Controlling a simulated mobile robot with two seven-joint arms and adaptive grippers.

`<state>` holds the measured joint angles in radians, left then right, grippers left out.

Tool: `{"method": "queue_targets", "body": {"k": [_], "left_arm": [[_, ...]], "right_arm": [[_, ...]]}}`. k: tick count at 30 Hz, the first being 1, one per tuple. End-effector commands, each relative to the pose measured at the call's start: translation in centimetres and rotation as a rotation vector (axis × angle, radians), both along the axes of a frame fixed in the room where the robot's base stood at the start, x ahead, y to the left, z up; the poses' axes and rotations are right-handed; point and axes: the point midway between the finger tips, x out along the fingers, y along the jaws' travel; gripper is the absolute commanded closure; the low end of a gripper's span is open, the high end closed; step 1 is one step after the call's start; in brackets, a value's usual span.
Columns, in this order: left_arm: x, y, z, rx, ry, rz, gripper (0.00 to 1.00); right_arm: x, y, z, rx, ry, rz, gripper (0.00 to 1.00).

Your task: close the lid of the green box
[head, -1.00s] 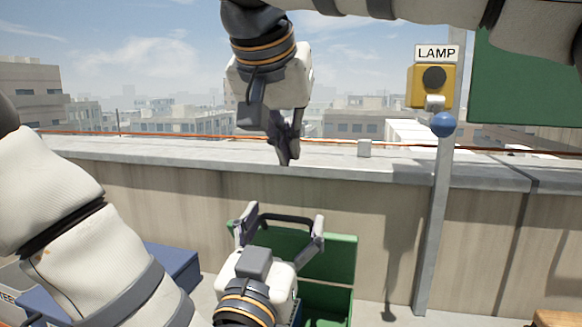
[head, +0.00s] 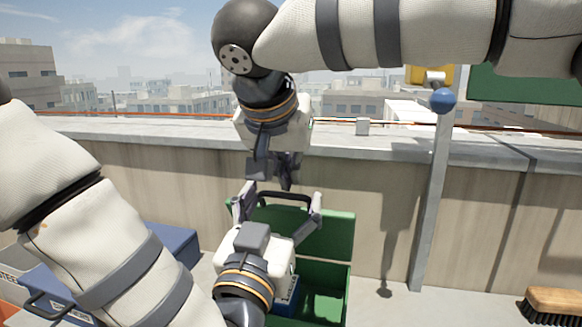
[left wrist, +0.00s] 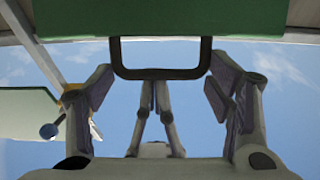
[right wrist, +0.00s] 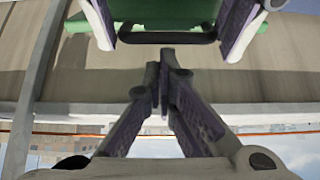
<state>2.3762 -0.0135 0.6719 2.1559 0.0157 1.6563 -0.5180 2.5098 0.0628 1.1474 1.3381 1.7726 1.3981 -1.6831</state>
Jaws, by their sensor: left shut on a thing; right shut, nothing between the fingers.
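The green box (head: 322,303) stands on the floor by the wall, its inside showing. Its green lid (head: 335,238) stands up, with a dark handle (head: 285,196) along the top edge. My left gripper (head: 277,206) has its fingers at the two ends of the handle and is shut on it; the handle also shows between those fingers in the left wrist view (left wrist: 160,74). My right gripper (head: 287,185) is shut and empty, pointing down close to the handle. Its fingertips meet in the right wrist view (right wrist: 167,58), apart from the handle (right wrist: 165,38). My left arm and gripper hide part of the box.
A blue toolbox (head: 172,250) stands left of the box, partly behind my left arm. A grey post (head: 432,200) with a blue ball (head: 443,100) rises at the right. A brush (head: 555,305) lies at the lower right. The concrete parapet (head: 150,165) runs behind.

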Motion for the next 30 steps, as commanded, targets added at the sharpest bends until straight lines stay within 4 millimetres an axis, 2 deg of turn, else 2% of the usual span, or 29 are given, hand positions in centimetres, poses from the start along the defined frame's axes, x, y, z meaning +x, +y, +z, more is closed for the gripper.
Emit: {"method": "queue_targets", "body": {"k": [1,7,13,14,16,27,30], "left_arm": [[0.2,0.1,-1.4,0.006,0.034,0.001,0.77],[0.2,0.1,-1.4,0.006,0.034,0.001,0.76],[0.3,0.1,-1.3,0.005,0.031,0.002,0.76],[0.3,0.1,-1.3,0.005,0.031,0.003,0.22],[0.3,0.1,-1.2,0.005,0.028,0.002,0.06],[0.1,0.0,-0.5,0.003,0.013,0.0,0.05],[-0.6,0.2,-0.7,0.004,0.013,-0.002,0.05]], "right_arm": [[0.2,0.0,-0.6,0.0,0.009,0.0,1.0],[-1.1,0.5,-1.1,0.0,0.011,0.003,1.0],[-1.2,0.6,-1.3,0.001,0.015,0.005,1.0],[-1.2,0.6,-1.3,0.0,0.016,0.005,1.0],[-1.2,0.6,-1.3,0.0,0.016,0.005,1.0],[-1.2,0.5,-0.7,0.0,0.003,0.002,1.0],[-1.2,0.4,-0.6,0.0,0.002,0.001,1.0]]}}
